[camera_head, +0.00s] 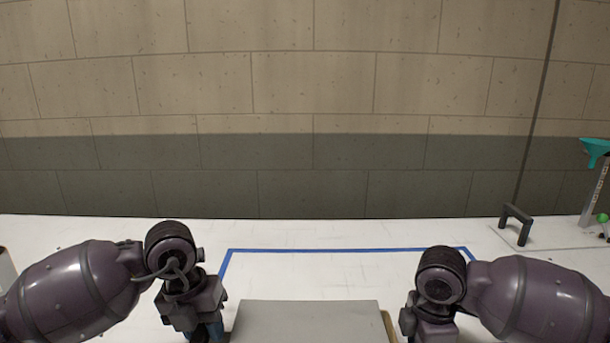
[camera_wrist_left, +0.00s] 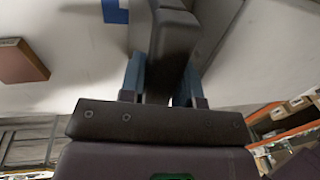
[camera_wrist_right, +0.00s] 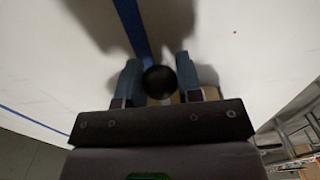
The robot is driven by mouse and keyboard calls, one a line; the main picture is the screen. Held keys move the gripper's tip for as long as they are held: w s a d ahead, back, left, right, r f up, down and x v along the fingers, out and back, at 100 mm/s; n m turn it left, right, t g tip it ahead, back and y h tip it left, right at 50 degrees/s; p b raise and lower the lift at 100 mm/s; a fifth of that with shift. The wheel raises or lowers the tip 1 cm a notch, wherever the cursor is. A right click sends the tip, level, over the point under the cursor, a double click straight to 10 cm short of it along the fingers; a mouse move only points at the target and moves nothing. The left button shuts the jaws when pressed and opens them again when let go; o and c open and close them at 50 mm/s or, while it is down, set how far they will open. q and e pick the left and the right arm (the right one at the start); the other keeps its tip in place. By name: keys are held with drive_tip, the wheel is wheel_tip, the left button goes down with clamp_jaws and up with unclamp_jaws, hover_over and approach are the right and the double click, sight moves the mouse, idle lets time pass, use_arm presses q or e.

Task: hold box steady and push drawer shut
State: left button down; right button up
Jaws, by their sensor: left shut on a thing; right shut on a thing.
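A grey box (camera_head: 306,318) sits at the bottom centre of the head view, between my two grippers. A tan strip (camera_head: 388,325), which looks like the drawer's front, shows along its right side. My left gripper (camera_head: 205,333) is at the box's left side. My right gripper (camera_head: 430,336) is at the right side. In the right wrist view its fingers (camera_wrist_right: 158,78) are shut on a round black knob (camera_wrist_right: 159,82). How far the drawer stands out is hidden.
Blue tape (camera_head: 350,250) marks an area on the white table (camera_head: 350,230) around the box. A dark bracket (camera_head: 516,222) and a teal funnel (camera_head: 595,150) on a stand are at the right. A reddish-brown block (camera_wrist_left: 20,62) shows in the left wrist view.

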drive_tip(key=shift+a, duration=0.15)
drive_tip(key=shift+a, duration=0.95)
drive_tip(key=o, duration=1.1)
drive_tip(key=shift+d, duration=0.1)
wheel_tip(320, 180, up, 12)
